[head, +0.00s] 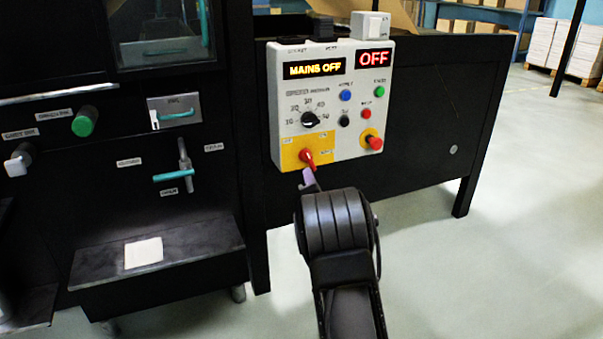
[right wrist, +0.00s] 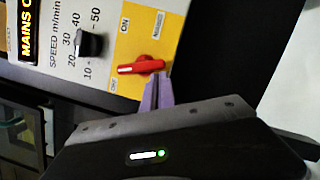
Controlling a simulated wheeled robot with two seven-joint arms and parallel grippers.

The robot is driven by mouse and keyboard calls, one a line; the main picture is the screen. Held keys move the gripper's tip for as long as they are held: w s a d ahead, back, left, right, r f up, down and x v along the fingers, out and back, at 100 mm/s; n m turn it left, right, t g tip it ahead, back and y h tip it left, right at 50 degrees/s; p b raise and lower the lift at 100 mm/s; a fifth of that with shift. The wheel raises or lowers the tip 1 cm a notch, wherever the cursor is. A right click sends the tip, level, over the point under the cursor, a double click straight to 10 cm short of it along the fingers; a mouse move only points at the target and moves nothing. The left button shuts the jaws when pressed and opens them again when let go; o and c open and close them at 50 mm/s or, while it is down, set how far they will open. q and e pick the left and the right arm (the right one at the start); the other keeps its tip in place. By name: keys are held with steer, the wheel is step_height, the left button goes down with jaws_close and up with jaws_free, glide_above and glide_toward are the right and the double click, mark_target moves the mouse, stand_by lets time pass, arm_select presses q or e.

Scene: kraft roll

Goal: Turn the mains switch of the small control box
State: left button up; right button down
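The small control box (head: 330,100) is a pale panel on the black machine, with lit displays reading MAINS OFF and OFF. Its red mains switch (head: 307,158) sits on a yellow plate at the lower left. The switch also shows in the right wrist view (right wrist: 141,67), its handle lying nearly along the picture's width. My right gripper (head: 308,178) is just below the switch. Its purple fingers (right wrist: 157,86) look shut together, tips close to the handle's right end; I cannot tell whether they touch it. My left gripper is out of view.
A black speed knob (head: 310,119), several small buttons and a red emergency stop (head: 372,140) share the panel. A turquoise-handled lever (head: 175,174) and a black step (head: 185,250) are to the left. The floor at right is clear.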

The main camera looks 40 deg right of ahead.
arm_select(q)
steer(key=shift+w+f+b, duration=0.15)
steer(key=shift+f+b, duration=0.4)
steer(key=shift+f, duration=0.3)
arm_select(e)
steer(key=shift+s+d+n+t, duration=0.2)
steer(key=shift+d+n+t, duration=0.35)
steer(key=shift+n, duration=0.65)
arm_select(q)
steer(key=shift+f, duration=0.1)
arm_select(e)
steer(key=shift+f, duration=0.1)
